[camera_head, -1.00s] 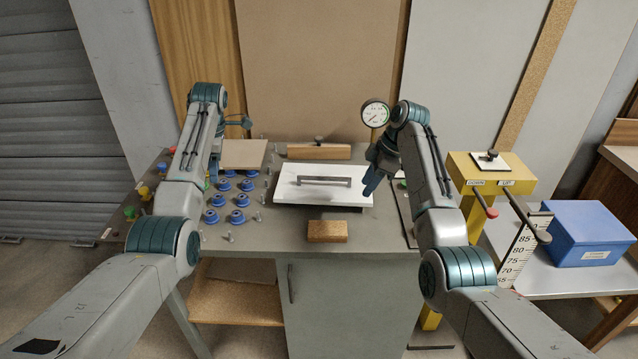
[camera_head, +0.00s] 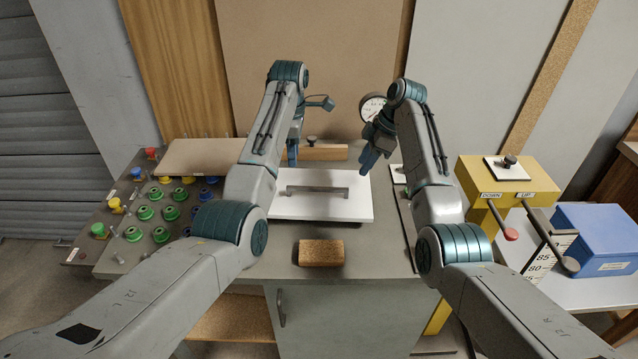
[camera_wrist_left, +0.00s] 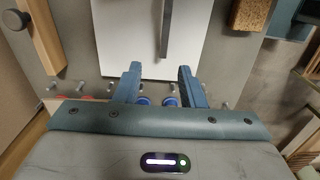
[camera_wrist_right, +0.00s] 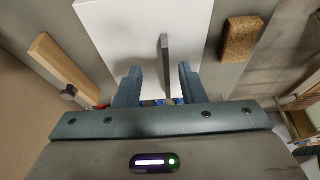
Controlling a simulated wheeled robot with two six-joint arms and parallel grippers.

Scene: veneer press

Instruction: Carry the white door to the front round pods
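The white door (camera_head: 345,208) is a flat panel lying on the grey table with a grey bar handle (camera_head: 318,189) along it. My left gripper (camera_head: 293,157) is open and empty above the door's back left part; in the left wrist view the door (camera_wrist_left: 128,35) lies ahead, with the handle nearly in line with the right finger. My right gripper (camera_head: 370,160) is open and empty above the back right corner; in the right wrist view the handle (camera_wrist_right: 165,55) runs between the fingers. Round pods, green (camera_head: 144,212) and blue (camera_head: 205,194), stand left of the door; my left arm hides some.
A cork block (camera_head: 321,253) lies in front of the door. A wooden bar with a knob (camera_head: 318,153) lies behind it. A tan board (camera_head: 190,157) is at the back left. A yellow lever stand (camera_head: 487,178) and blue box (camera_head: 597,240) are right.

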